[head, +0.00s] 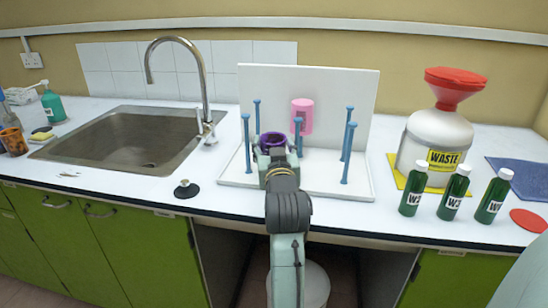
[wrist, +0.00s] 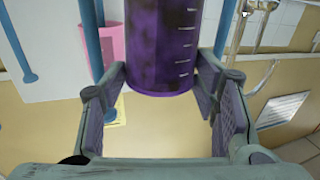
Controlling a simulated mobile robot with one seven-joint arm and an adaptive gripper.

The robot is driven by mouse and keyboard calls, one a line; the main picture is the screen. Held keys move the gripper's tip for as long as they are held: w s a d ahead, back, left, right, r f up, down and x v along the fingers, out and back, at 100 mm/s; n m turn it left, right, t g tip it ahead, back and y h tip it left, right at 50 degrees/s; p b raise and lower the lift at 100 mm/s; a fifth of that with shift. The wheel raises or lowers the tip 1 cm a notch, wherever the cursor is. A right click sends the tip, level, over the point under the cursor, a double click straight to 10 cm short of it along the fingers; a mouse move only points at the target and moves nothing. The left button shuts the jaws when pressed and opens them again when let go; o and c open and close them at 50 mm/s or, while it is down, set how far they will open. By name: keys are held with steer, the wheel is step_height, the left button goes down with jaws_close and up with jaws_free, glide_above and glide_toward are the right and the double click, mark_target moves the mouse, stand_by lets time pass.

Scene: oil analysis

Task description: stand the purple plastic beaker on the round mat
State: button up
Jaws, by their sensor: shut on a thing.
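The purple plastic beaker (head: 273,138) is in my gripper (head: 277,160), in front of the white drying rack. In the wrist view the beaker (wrist: 163,45) shows dark stains and white measuring marks. The fingers of my gripper (wrist: 165,78) are on both sides of it, shut on it. Its lower part is hidden by my gripper in the head view. The round mat (head: 529,220) is red, flat and bare, at the far right near the counter's front edge, well away from my gripper.
The drying rack (head: 360,100) has several blue pegs and a pink beaker (head: 302,116) on it. Several green bottles (head: 453,192) stand between rack and mat, before the waste container (head: 436,140) with its red funnel. A sink (head: 125,140) lies left.

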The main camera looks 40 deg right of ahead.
step_height(320, 180, up, 9)
steer(key=s+a+b, duration=0.9)
steer(key=s+a, duration=0.3)
steer(key=a, duration=0.3)
steer(key=shift+s+f, duration=0.25)
steer(key=shift+s, duration=0.1)
